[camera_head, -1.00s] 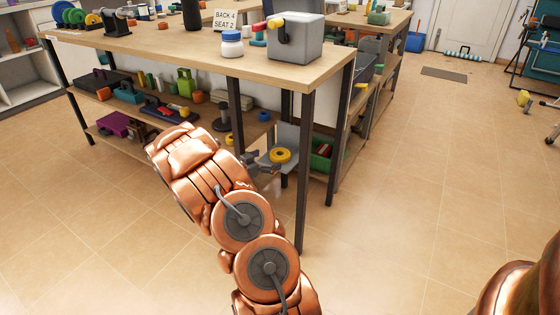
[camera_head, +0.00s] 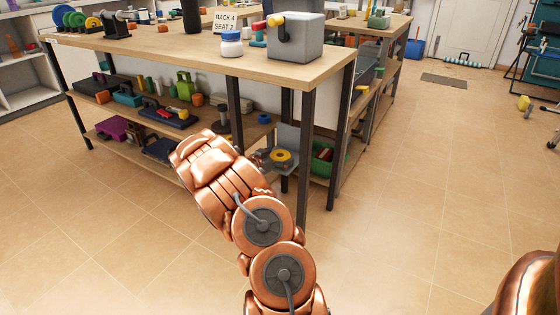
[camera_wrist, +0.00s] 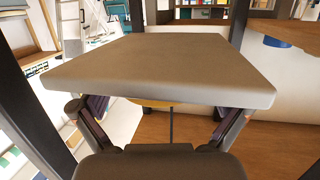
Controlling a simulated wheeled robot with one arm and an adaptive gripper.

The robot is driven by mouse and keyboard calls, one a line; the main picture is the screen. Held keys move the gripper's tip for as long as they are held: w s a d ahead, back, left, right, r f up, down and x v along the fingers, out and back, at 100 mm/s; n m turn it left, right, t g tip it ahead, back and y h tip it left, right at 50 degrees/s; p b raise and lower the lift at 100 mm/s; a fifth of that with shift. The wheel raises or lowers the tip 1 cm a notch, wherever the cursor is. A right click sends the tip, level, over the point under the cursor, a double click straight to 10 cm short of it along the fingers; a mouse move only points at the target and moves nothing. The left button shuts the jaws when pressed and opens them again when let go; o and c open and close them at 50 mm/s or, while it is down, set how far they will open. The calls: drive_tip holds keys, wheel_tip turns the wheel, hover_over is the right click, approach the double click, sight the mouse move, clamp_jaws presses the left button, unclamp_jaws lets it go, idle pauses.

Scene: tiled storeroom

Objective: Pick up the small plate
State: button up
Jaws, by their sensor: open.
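A flat grey slab (camera_wrist: 160,70) with a pale front edge fills the middle of the wrist view, close to the camera. It looks like the upright grey panel (camera_head: 289,134) by the table's front corner leg in the head view. I cannot tell for sure that it is the small plate. My gripper (camera_wrist: 160,108) is open, with one finger near each side of the slab's front edge; contact is unclear. A yellow ring (camera_head: 281,156) lies below the panel, and a yellow strip (camera_wrist: 152,103) shows under the slab. My arm hides part of the lower shelf.
The wooden tabletop (camera_head: 150,52) is above my gripper. Dark table legs (camera_head: 302,150) stand close by. A green bin (camera_head: 322,160) is right of the panel. Several tools fill the shelves at left.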

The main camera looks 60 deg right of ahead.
drive_tip(key=shift+d, duration=0.2)
drive_tip(key=c, duration=1.6)
